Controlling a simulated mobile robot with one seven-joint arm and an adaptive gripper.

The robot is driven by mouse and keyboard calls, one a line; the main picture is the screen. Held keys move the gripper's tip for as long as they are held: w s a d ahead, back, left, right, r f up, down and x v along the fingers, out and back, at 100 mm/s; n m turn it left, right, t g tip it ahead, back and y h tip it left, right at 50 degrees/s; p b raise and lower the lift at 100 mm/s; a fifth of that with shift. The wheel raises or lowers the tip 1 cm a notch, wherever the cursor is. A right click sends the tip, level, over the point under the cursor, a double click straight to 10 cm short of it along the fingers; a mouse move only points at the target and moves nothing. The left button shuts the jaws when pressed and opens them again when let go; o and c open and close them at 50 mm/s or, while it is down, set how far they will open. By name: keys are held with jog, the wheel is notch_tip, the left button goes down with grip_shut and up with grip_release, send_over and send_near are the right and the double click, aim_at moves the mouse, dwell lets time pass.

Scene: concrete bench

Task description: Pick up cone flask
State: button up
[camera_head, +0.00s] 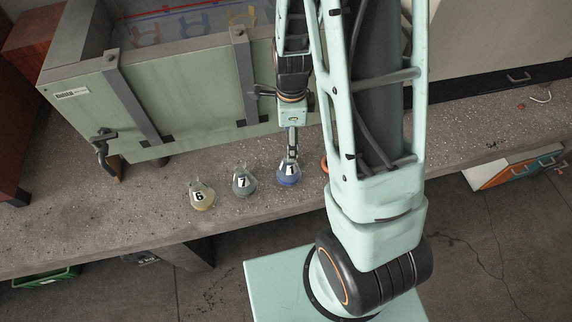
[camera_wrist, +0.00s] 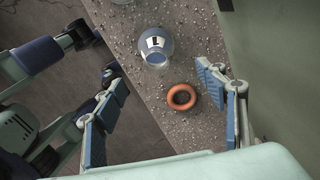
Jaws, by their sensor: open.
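Three cone flasks stand upright in a row on the bench in the head view. One has yellowish liquid and label 6 (camera_head: 202,199), one grey-green liquid and label 7 (camera_head: 243,184), and one blue liquid and label 1 (camera_head: 289,177). My gripper (camera_head: 292,150) appears just above and behind the blue flask and overlaps its neck in the picture. In the wrist view, my gripper (camera_wrist: 165,90) is open and empty, fingers wide apart. The blue flask (camera_wrist: 155,46) stands beyond the fingertips, not between them.
An orange ring (camera_wrist: 181,97) lies on the bench near the right finger, partly hidden by my arm in the head view. A green-grey tank (camera_head: 190,95) stands behind the flasks. The concrete bench (camera_head: 120,215) has free room left of the flasks.

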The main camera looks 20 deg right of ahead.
aim_at(289, 163)
jog(key=shift+s+a+f+m, duration=0.2)
jog(key=shift+f+m, duration=0.1)
jog(key=shift+f, duration=0.15)
jog(key=shift+s+a+f+m, duration=0.15)
jog(key=shift+f+m, duration=0.15)
jog(key=shift+f, duration=0.15)
notch_tip(289, 163, down, 5)
jog(key=shift+w+d+f, duration=0.1)
jog(key=shift+w+f, duration=0.05)
jog(key=shift+f, duration=1.3)
jog(key=shift+w+d+f, duration=0.1)
jog(key=shift+f, duration=1.35)
jog(key=shift+c, duration=0.5)
jog(key=c, duration=1.4)
jog(key=shift+r, duration=0.2)
